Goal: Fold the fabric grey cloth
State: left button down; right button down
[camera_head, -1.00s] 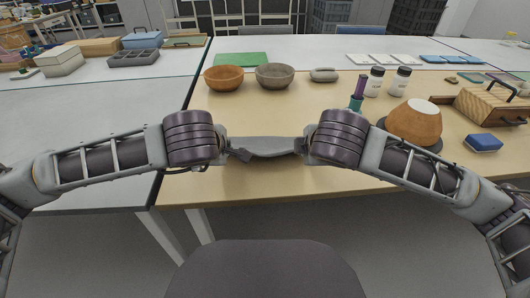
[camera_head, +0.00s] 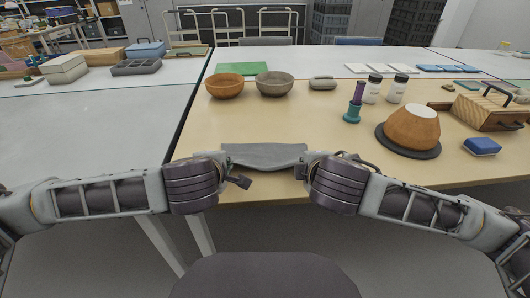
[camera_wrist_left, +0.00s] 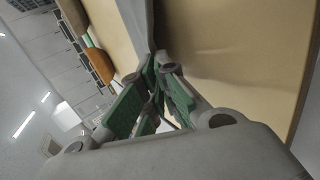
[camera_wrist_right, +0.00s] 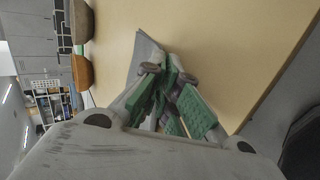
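The grey cloth (camera_head: 263,156) lies as a narrow band at the front edge of the table, with a flap turned over along its length. My left gripper (camera_head: 242,182) is just in front of its left part; in the head view a dark fingertip shows below the cloth edge. My right gripper (camera_head: 301,172) is at the cloth's right front corner. In the left wrist view the cloth (camera_wrist_left: 140,20) reaches down to the close-set fingertips. The right wrist view shows the cloth (camera_wrist_right: 146,50) just beyond the right fingertips. Whether either gripper pinches it is unclear.
Behind the cloth the wooden table (camera_head: 320,125) is clear. An orange bowl (camera_head: 225,87) and a grey bowl (camera_head: 274,84) stand farther back. To the right are a pot on a dark disc (camera_head: 411,127), a blue block (camera_head: 482,146) and a purple-green tool (camera_head: 354,103).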

pick_arm(q)
jog(key=c, duration=1.4)
grip_release()
pick_arm(e)
jog(key=c, duration=1.4)
grip_release()
pick_arm(q)
jog(key=shift+o, duration=0.2)
pick_arm(e)
jog(key=shift+o, duration=0.2)
pick_arm(q)
jog(key=shift+r, duration=0.1)
pick_arm(e)
jog(key=shift+r, duration=0.1)
